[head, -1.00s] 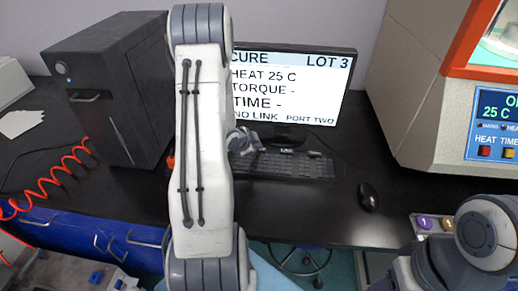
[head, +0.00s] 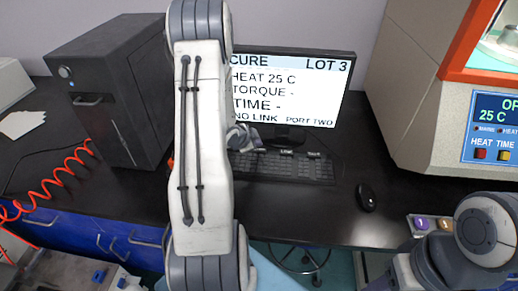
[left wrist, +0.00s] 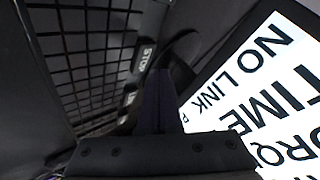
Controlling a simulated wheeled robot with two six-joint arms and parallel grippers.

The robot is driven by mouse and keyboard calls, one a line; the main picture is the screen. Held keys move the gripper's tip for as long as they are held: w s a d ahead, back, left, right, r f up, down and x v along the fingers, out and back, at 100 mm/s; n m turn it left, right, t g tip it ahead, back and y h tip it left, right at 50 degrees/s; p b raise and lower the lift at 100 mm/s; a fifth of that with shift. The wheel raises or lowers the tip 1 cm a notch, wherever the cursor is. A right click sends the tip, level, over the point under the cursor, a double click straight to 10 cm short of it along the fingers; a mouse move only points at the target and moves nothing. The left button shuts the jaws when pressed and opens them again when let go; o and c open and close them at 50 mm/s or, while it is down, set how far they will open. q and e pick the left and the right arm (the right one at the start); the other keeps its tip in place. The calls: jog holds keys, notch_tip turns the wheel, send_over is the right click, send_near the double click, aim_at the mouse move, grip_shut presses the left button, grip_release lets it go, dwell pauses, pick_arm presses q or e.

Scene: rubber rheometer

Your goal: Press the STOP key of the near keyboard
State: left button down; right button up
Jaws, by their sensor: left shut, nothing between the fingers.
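The black keyboard (head: 300,170) lies on the dark desk in front of the monitor, its left part hidden by my left arm. In the left wrist view the keyboard (left wrist: 85,50) fills the upper left. The STOP key (left wrist: 147,56) has a white label at the edge of the key grid. In the head view small labels show along the keyboard's far edge. My left gripper (head: 243,138) is shut and empty, partly hidden behind my arm, near the keyboard's far edge. In the left wrist view the dark fingers (left wrist: 160,80) are together, beside the STOP label; contact cannot be told.
The monitor (head: 292,90) stands just behind the keyboard. A mouse (head: 366,197) lies to the right. A black computer case (head: 118,95) stands left, with a red coiled cord (head: 50,185). A beige instrument (head: 415,110) stands right. Bare desk (head: 330,220) lies in front of the keyboard.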

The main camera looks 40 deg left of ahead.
aim_at(257, 151)
pick_arm(q)
jog(key=shift+r+p, duration=1.8)
jog(key=shift+r, duration=0.55)
jog(key=shift+f, duration=0.1)
jog(key=shift+d, duration=0.1)
jog(key=s+d+r+g, duration=0.15)
jog(key=d+r, duration=0.25)
jog(key=d, duration=0.7)
jog(key=d+r+g, duration=0.2)
jog(key=d+r, duration=0.3)
jog(key=d, duration=0.6)
jog(key=s+d+r+g, duration=0.1)
jog(key=s+d+g, duration=0.1)
jog(key=s+d, duration=0.3)
jog(key=s+d+r+g+h, duration=0.1)
jog(key=s+d, duration=0.4)
jog(key=s, duration=0.6)
jog(key=s+d+r+g+h, duration=0.1)
jog(key=s+d+r+g, duration=0.1)
jog(key=s+d, duration=0.3)
jog(key=s+r, duration=0.1)
jog(key=s, duration=0.3)
jog(key=shift+d+g, duration=0.35)
jog(key=shift+d, duration=0.05)
